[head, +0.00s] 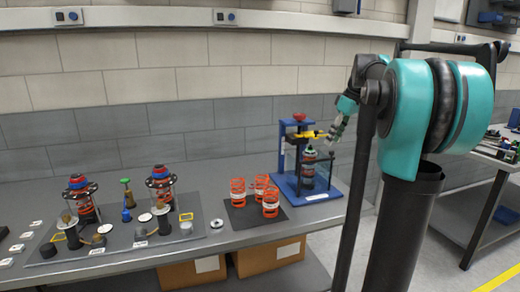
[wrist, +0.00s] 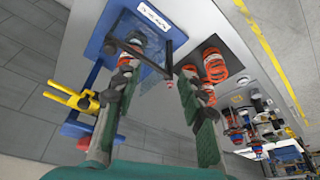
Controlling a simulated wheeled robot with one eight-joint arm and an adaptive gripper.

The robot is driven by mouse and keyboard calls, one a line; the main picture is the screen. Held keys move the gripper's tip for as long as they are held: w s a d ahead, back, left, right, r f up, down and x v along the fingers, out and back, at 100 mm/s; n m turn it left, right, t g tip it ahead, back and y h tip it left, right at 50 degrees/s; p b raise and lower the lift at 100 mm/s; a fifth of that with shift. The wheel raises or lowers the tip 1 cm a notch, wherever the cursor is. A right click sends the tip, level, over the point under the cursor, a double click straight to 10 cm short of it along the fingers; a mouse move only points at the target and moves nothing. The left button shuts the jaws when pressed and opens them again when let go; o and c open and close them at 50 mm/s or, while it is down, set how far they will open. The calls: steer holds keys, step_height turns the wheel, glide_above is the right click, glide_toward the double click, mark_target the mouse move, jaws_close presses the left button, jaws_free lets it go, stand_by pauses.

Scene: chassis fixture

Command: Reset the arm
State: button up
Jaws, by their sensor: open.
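My gripper (head: 338,128) is raised above the bench beside the blue press fixture (head: 285,150), near its yellow lever (head: 306,135). In the wrist view the two green-and-dark fingers of my gripper (wrist: 155,73) stand well apart with nothing held between them. The blue fixture (wrist: 112,20) and the yellow lever (wrist: 72,98) show to the left there. The lever lies outside the left finger; I cannot tell whether they touch. A dark cylindrical part (head: 308,168) stands upright inside the fixture.
Orange coil springs (head: 270,204) stand on a dark mat (head: 244,222) left of the fixture. Farther left, a grey board (head: 120,262) carries two spring assemblies (head: 162,185) and small parts. Cardboard boxes (head: 270,257) sit under the bench. Another table (head: 485,158) stands at right.

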steer(key=s+a+f+m+h, duration=0.1)
steer(key=s+a+f+m, duration=0.1)
steer(key=s+f, duration=0.7)
steer(key=s+a+f+m+t+h, duration=0.1)
steer(key=s+a+f+m, duration=0.2)
steer(key=s+f, duration=0.7)
steer(key=s+a+f+m+h, duration=0.1)
steer(key=s+f+m, duration=0.3)
steer(key=s+f, duration=0.5)
step_height(320, 180, down, 7)
steer(key=shift+s+a+r+t, duration=0.1)
steer(key=shift+s+a+t, duration=0.25)
steer(key=shift+a, duration=0.35)
steer(key=shift+w, duration=0.1)
